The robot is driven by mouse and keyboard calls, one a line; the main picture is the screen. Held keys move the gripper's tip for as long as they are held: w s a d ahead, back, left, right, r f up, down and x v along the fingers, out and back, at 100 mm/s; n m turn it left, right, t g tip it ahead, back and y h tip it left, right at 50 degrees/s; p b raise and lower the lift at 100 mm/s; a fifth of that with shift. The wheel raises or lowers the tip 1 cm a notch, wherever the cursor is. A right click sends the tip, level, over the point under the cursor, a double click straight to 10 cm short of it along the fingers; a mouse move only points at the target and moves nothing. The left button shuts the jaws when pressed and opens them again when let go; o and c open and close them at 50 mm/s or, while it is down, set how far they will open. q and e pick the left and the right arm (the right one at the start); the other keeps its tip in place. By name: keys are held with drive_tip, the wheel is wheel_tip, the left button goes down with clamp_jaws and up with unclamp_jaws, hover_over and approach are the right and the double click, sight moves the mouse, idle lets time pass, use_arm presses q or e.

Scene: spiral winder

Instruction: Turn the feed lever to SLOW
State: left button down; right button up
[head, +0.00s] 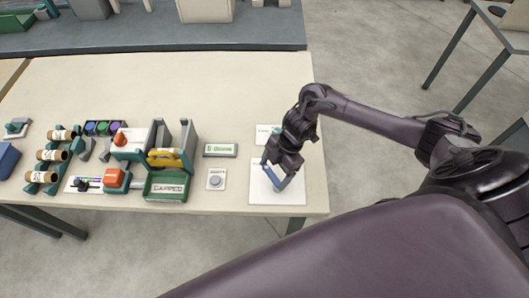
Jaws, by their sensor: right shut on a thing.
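A white plate with a coloured strip and a small dark lever-like part (84,185) lies near the table's front left. It may be the feed lever, but its lettering is too small to read. The machine beside it has an orange knob (121,138) on a white housing and an orange block (114,177) in front. My right gripper (279,184) points down over a white sheet at the table's right end, far right of these parts. It is shut on a slim blue thing (268,172), partly hidden by the fingers. My left gripper is out of view.
A green tray (166,198) with a label stands at the table's front. A grey button box (216,179) and a small display (220,150) lie between machine and sheet. The table's back half is bare.

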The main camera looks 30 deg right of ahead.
drive_tip(key=shift+w+r, duration=0.1)
drive_tip(key=shift+r, duration=0.05)
idle(0.3)
drive_tip(key=o, duration=1.3)
drive_tip(key=b+v, duration=0.2)
drive_tip(key=v, duration=0.5)
drive_tip(key=shift+d+r, duration=0.1)
drive_tip(key=shift+r, duration=0.25)
